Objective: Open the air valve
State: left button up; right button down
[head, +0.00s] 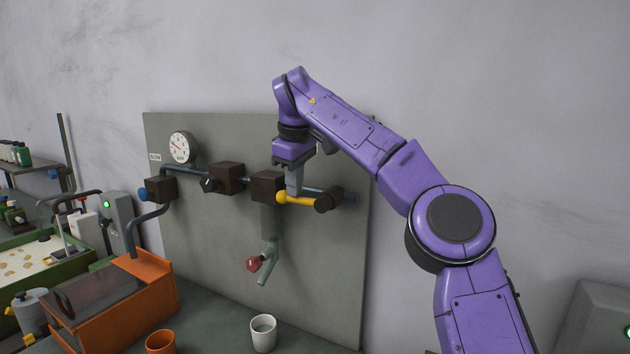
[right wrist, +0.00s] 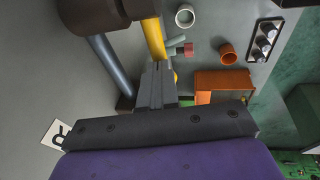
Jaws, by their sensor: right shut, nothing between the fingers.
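The air valve has a dark body (head: 327,199) at the right end of the pipe on the grey panel. Its yellow lever (head: 303,200) points left from the body, about level, with a round knob at its tip. My right gripper (head: 293,190) points down with its fingers closed together at the lever, near the knob end. In the right wrist view the shut fingers (right wrist: 157,88) are beside the yellow lever (right wrist: 154,40), with nothing between them. I cannot tell whether they touch it. My left gripper is in neither view.
The panel (head: 210,240) carries a gauge (head: 181,147), dark blocks and a green tap with a red knob (head: 253,264). A white cup (head: 263,335) and an orange cup (head: 160,342) stand below. An orange machine (head: 125,295) is at left. The wall above is clear.

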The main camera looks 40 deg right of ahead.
jog(key=shift+a+f, duration=0.35)
jog(key=shift+f, duration=0.1)
pick_arm(q)
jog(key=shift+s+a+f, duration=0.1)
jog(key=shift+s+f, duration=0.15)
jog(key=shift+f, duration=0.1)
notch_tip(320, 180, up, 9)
jog(key=p, duration=0.8)
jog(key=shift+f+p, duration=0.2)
jog(key=shift+p, duration=0.1)
pick_arm(e)
jog(key=w+v, duration=0.2)
jog(key=v, duration=1.2)
jog(key=shift+a+r, duration=0.25)
jog(key=shift+r, duration=0.15)
